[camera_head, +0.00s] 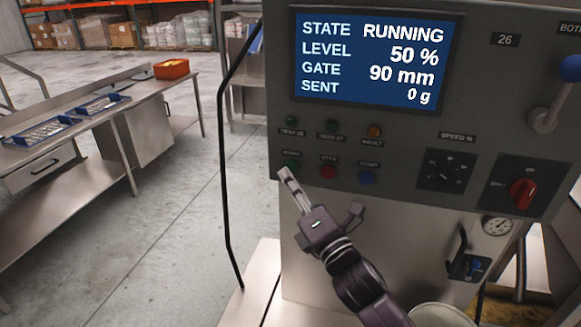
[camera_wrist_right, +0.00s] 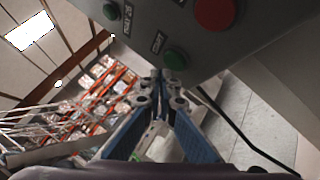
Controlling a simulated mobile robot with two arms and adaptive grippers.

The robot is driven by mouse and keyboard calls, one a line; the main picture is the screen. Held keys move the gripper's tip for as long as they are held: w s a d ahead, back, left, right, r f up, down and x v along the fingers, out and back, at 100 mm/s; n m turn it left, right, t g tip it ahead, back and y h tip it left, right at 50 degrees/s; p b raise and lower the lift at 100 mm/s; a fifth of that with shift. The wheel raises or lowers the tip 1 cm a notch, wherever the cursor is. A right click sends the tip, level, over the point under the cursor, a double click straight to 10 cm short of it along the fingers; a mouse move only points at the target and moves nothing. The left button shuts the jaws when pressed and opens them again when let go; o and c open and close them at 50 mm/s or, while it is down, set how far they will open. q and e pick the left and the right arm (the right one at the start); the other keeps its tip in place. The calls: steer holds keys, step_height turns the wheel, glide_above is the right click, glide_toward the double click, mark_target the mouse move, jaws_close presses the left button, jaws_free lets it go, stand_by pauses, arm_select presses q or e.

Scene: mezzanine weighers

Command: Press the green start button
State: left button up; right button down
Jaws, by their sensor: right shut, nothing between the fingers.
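The green start button (camera_head: 293,166) sits at the left end of the lower button row on the grey control panel (camera_head: 400,128). My right gripper (camera_head: 285,174) is shut and empty, its tip just below and left of this button. In the right wrist view the green button (camera_wrist_right: 175,60) is just above and right of the fingertips (camera_wrist_right: 160,76). I cannot tell whether the tip touches it. The screen (camera_head: 374,58) reads STATE RUNNING, LEVEL 50 %, GATE 90 mm, SENT 0 g. My left gripper is not in view.
A red button (camera_head: 328,171) and a blue button (camera_head: 367,178) are right of the green one. A speed dial (camera_head: 445,171) and red rotary switch (camera_head: 522,193) lie farther right. A steel table (camera_head: 150,93) stands at left.

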steer(key=s, duration=0.1)
steer(key=s+a, duration=0.1)
steer(key=s, duration=0.2)
steer(key=shift+s+a+p, duration=0.3)
steer(key=shift+s+p, duration=0.05)
stand_by(0.7)
